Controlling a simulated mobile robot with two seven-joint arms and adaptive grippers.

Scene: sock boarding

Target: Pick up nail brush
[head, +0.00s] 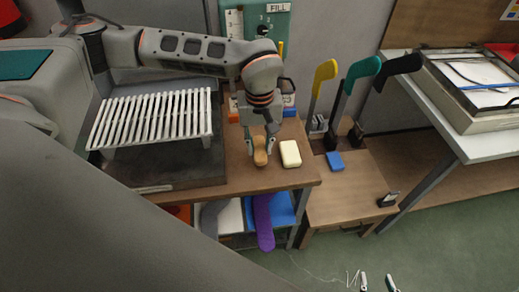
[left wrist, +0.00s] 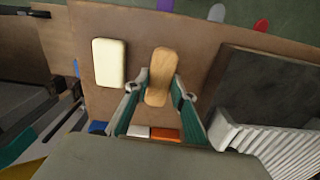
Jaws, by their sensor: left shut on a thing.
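The nail brush (head: 260,156) has a rounded wooden back, narrowed at the middle. It is at the front part of the wooden table top. My left gripper (head: 260,148) comes down from above and is shut on it, one finger on each side. In the left wrist view the nail brush (left wrist: 160,76) lies between the two green-padded fingers (left wrist: 158,93); its bristles are hidden. I cannot tell whether it still touches the table. My right gripper (head: 377,282) shows only its two fingertips at the bottom edge, apart and with nothing between them.
A cream block (head: 290,153) lies just right of the brush. A white slatted rack (head: 150,118) stands on a dark plate to the left. Yellow, teal and black upright forms (head: 361,75) stand to the right, near a blue block (head: 335,161). A purple sock-like piece (head: 263,222) hangs below the table.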

